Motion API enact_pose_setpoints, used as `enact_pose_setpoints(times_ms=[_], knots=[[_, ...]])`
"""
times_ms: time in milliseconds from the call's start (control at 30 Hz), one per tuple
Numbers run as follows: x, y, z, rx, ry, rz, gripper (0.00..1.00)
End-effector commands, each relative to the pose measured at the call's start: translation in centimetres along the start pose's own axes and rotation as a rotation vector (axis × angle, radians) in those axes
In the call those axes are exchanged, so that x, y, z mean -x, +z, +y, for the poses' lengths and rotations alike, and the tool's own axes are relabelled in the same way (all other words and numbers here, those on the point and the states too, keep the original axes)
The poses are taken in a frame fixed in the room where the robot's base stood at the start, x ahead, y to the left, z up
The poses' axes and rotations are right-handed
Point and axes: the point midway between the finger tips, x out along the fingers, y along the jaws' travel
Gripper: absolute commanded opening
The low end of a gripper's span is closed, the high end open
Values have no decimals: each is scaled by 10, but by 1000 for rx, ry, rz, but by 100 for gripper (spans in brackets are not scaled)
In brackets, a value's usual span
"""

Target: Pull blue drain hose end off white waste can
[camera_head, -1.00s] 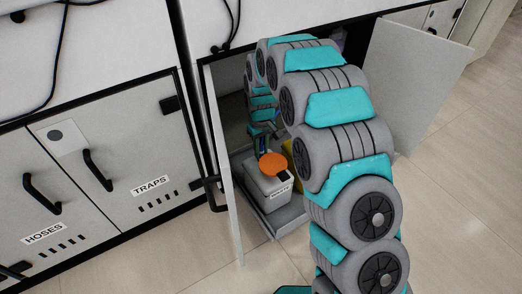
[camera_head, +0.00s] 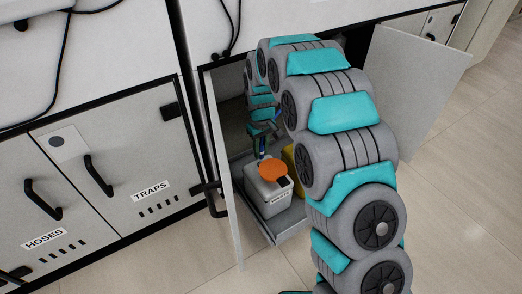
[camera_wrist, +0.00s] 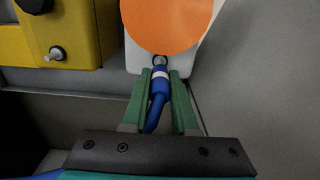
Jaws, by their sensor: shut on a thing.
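The white waste can (camera_head: 265,196) stands in the open cabinet, with an orange disc (camera_head: 271,173) above its top. In the wrist view the white can (camera_wrist: 133,57) shows behind the orange disc (camera_wrist: 168,20). A small metal fitting (camera_wrist: 160,61) on the can points toward my gripper. My gripper (camera_wrist: 160,84) is shut on the blue hose (camera_wrist: 158,100), with one green finger on each side. The hose has a white band, and its end meets the fitting. I cannot tell how far it sits over it. In the head view my gripper (camera_head: 262,147) is small beside the can.
A yellow container (camera_wrist: 75,30) with its own metal fitting stands beside the white can. Both stand on a grey tray (camera_head: 283,226). Cabinet doors stand open on the left (camera_head: 229,215) and right (camera_head: 418,85) of the opening. My arm hides part of the cabinet.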

Motion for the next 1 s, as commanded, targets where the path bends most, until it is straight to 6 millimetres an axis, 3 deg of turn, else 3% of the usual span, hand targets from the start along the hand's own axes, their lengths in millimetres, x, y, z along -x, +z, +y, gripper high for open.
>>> enact_pose_setpoints(times_ms=[467,1000], knots=[[1,0,0,0,0,0,0],[31,0,0,0,1,2,0]])
